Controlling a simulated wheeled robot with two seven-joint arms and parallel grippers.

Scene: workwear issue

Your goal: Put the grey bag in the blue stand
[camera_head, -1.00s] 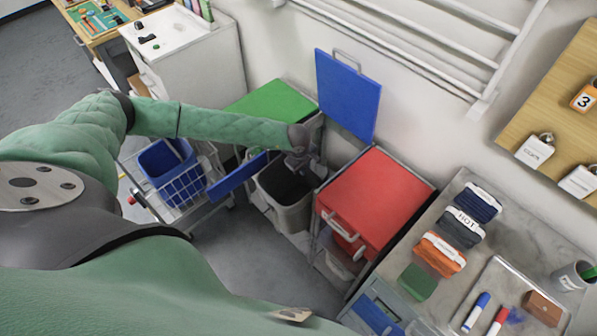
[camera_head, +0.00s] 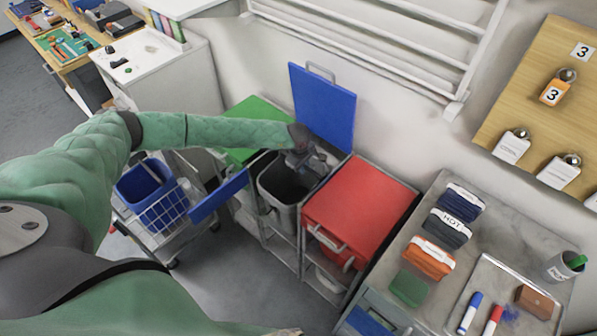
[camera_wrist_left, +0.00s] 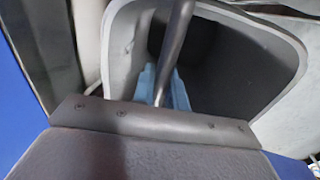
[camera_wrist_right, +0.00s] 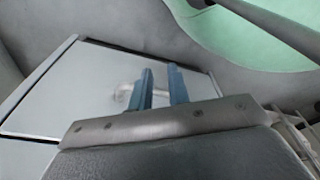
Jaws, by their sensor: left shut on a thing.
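The grey bag (camera_head: 280,205) is an open-topped grey sack with a dark inside, upright in the head view. It is at the middle stand, between the green-lidded and red-lidded ones. The blue stand's lid (camera_head: 322,105) is raised against the wall, and its blue front panel (camera_head: 219,194) is swung out to the left. My left gripper (camera_head: 312,165) is shut at the bag's far rim. In the left wrist view its blue fingers (camera_wrist_left: 164,88) show against the bag's mouth (camera_wrist_left: 235,70); the exact grip is hidden. My right gripper (camera_wrist_right: 163,88) is open and empty, outside the head view.
The green lid (camera_head: 247,128) and the red lid (camera_head: 360,212) are closed beside the blue stand. A wire trolley (camera_head: 160,215) with a blue bin stands at left. A worktop (camera_head: 465,270) with folded cloths and a pen tray is at right. A wall rack (camera_head: 370,45) hangs above.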

